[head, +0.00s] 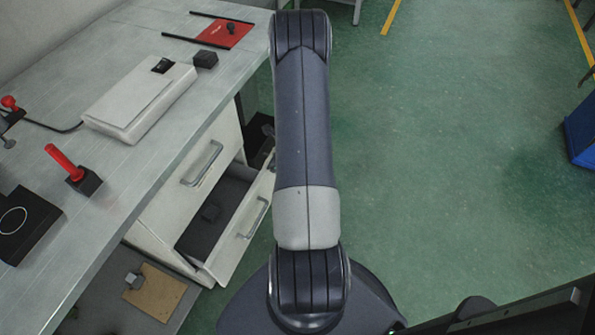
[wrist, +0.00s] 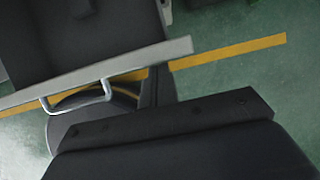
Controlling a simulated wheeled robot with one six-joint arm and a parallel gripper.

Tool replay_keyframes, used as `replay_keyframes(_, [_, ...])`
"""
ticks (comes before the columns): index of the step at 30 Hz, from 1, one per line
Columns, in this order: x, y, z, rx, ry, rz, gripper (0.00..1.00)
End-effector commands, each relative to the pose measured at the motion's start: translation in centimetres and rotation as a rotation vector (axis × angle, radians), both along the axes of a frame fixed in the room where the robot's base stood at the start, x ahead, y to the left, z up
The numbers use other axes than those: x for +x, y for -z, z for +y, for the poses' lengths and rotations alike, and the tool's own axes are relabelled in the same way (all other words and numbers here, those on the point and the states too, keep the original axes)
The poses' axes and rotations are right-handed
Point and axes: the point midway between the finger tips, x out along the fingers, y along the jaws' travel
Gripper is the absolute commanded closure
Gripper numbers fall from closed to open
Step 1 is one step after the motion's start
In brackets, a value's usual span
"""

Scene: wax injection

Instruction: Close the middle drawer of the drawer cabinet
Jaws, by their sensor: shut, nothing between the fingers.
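The drawer cabinet (head: 215,150) is white and stands under the workbench. In the wrist view the drawer's pale front edge (wrist: 135,66) and handle (wrist: 78,98) cross the upper left. My gripper (wrist: 172,116) is the dark shape along the bottom, shut and empty, apparently outside the drawer front. Contact cannot be told. My arm hides it in the head view.
The grey workbench carries a white flat device (head: 140,100), a red-handled tool (head: 65,160), a black box (head: 25,222) and a red sheet (head: 225,33). A brown board (head: 155,292) lies low beside the cabinet. The green floor to the right is mostly clear; a blue object (head: 582,130) stands at the far right.

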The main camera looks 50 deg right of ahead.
Motion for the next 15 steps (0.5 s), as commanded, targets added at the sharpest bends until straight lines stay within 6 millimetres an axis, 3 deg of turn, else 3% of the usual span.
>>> replay_keyframes(6, [4.2,-0.3,1.6,-0.001,-0.004,0.001,1.0])
replay_keyframes(15, [6.9,-0.1,2.5,-0.001,-0.002,0.0,1.0])
